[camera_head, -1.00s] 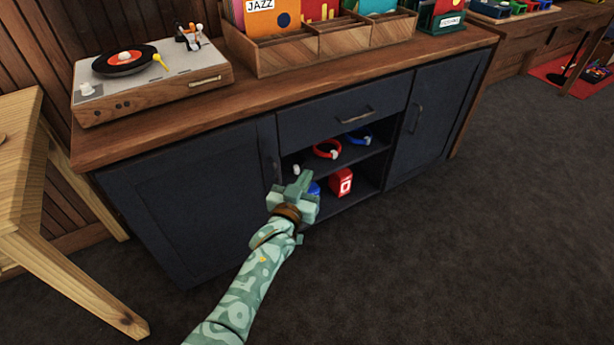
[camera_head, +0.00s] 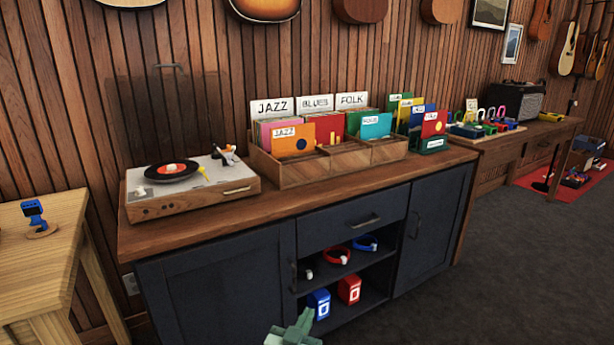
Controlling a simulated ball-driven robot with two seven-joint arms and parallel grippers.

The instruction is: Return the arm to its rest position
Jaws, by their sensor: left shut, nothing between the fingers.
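My left gripper (camera_head: 296,331) shows at the bottom edge of the head view, pale green, with only its tip in the frame. It looks shut and empty, and it is in front of the dark cabinet (camera_head: 215,290), below its open shelves. The rest of the left arm is out of the frame. My right gripper is not in view.
The cabinet bears a record player (camera_head: 190,188) and a wooden record crate (camera_head: 305,168). Its open shelves hold a red headphone-like band (camera_head: 337,256), a blue one (camera_head: 365,244), a blue box (camera_head: 319,304) and a red box (camera_head: 349,289). A wooden table (camera_head: 50,250) stands at left. Dark floor lies clear at right.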

